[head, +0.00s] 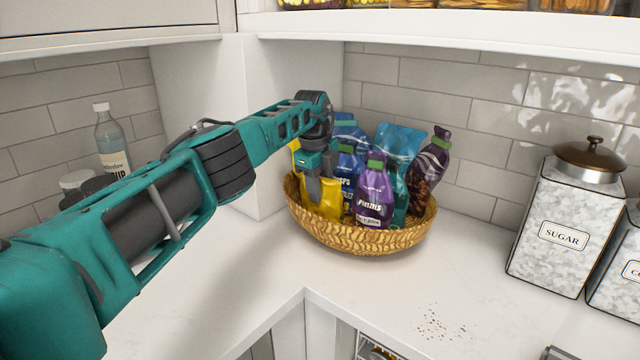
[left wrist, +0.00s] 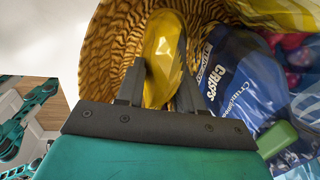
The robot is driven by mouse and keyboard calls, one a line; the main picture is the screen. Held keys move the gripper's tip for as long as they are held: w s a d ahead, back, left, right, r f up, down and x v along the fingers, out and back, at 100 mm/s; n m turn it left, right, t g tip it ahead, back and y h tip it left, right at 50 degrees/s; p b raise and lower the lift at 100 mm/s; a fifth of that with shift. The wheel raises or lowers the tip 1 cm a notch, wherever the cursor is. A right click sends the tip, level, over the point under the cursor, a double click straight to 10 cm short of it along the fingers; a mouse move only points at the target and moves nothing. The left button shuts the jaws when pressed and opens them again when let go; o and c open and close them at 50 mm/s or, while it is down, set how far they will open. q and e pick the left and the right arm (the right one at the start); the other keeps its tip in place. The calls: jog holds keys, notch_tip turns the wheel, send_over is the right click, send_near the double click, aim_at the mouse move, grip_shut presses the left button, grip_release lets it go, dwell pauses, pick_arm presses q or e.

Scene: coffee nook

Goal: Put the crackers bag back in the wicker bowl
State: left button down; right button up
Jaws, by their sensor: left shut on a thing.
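My left gripper (head: 318,182) reaches down into the left side of the wicker bowl (head: 365,238). It is shut on a yellow bag (head: 326,207), whose label I cannot read; I take it to be the crackers bag. In the left wrist view the yellow bag (left wrist: 165,52) stands between the two fingers (left wrist: 160,88), inside the bowl's woven wall (left wrist: 108,48). Whether the bag's bottom touches the bowl's floor is hidden. My right gripper is not in view.
The bowl also holds a purple bag (head: 374,195), a blue crisps bag (head: 347,165), a teal bag (head: 400,145) and a dark bag (head: 431,165). A sugar canister (head: 560,225) stands at right. Crumbs (head: 440,325) lie on the counter. A bottle (head: 110,140) stands at left.

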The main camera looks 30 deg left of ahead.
pick_arm(q)
jog(key=c, duration=0.6)
grip_release()
jog(key=r, duration=0.5)
jog(key=s+r, duration=0.1)
jog(key=r, duration=0.1)
jog(key=shift+r, duration=0.25)
jog(key=shift+s+f, duration=0.1)
jog(key=shift+s, duration=0.05)
